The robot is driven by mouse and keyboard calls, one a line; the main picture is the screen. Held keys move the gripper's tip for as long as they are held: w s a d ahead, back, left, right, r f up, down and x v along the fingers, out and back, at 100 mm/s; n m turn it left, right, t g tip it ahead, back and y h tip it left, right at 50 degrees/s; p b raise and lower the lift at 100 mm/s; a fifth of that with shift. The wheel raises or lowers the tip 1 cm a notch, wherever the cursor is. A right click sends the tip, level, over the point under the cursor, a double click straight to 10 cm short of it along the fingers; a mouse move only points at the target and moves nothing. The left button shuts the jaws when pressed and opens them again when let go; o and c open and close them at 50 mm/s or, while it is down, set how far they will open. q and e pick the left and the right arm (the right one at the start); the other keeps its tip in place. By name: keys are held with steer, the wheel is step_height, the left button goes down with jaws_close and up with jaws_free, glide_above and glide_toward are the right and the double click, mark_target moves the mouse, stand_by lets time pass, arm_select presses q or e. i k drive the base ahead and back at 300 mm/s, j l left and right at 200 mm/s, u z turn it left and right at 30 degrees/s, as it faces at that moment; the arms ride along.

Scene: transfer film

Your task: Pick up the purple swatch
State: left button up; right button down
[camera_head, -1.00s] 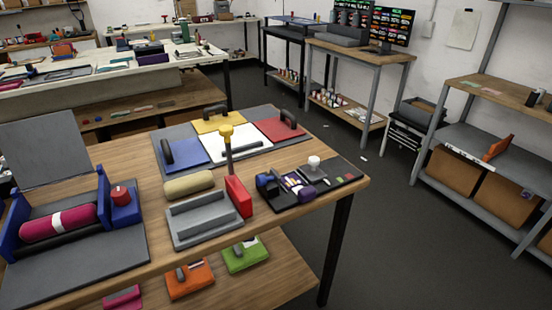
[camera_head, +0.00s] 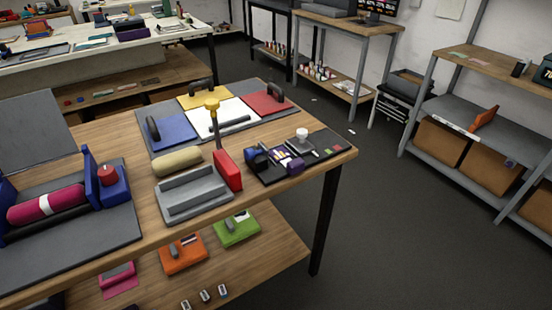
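I cannot pick out the purple swatch with certainty. Neither of my grippers is in view.
The wooden near table (camera_head: 95,140) holds blue, yellow, white and red panels, a grey trough (camera_head: 192,195), a red block (camera_head: 228,171) and a magenta roll (camera_head: 47,204). Orange and green blocks sit on its lower shelf. Open floor (camera_head: 400,230) lies to the right, before a grey rack (camera_head: 465,145).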

mark_target(281, 154)
steer(key=i+l, duration=0.1)
steer(key=l, duration=0.15)
steer(key=i+l, duration=0.1)
steer(key=l, duration=0.2)
steer(key=i+l, duration=0.1)
steer(key=l, duration=0.15)
steer(key=u, duration=0.4)
steer(key=l+u, duration=0.1)
steer(key=u, duration=0.3)
steer(key=l+u, duration=0.1)
steer(key=u, duration=0.75)
